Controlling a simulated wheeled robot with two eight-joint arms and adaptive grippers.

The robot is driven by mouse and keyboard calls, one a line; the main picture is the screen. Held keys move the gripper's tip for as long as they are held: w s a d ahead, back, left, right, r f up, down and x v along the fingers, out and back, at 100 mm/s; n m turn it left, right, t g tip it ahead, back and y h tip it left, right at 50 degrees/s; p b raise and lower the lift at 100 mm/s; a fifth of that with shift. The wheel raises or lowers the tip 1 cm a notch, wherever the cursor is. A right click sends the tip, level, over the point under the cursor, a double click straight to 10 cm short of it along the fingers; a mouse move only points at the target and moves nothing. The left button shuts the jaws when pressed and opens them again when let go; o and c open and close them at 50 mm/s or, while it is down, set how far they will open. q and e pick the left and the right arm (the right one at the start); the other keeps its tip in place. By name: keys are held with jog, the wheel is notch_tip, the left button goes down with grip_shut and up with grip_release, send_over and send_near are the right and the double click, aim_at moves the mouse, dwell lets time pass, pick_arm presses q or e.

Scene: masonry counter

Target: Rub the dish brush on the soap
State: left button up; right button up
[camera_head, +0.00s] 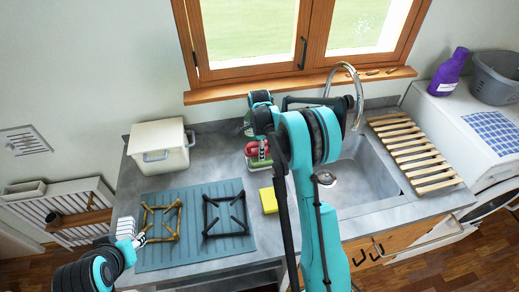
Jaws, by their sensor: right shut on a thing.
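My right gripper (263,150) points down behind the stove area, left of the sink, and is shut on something. The held thing is mostly hidden by the fingers and too small to name surely; it may be the dish brush. Small red and green items (251,149) show right beside the fingertips; I cannot tell whether one is the soap or whether they touch the held thing. A yellow block (269,201) lies flat on the counter, nearer me; I cannot tell sponge from soap. My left gripper (138,240) is low at the counter's left front; its opening is unclear.
A blue-grey hob (187,253) with two pan supports covers the front left. A cream lidded box (160,146) stands behind it. The sink (369,180), its tap (356,87) and a wooden slatted rack (413,150) are at the right. My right arm hides part of the counter.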

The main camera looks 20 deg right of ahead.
jog(key=shift+f+b, duration=0.35)
jog(key=shift+f, duration=0.15)
dwell(0.8)
dwell(1.4)
jog(key=shift+r+p, duration=1.7)
jog(key=shift+r, duration=1.8)
jog(key=shift+f, duration=0.1)
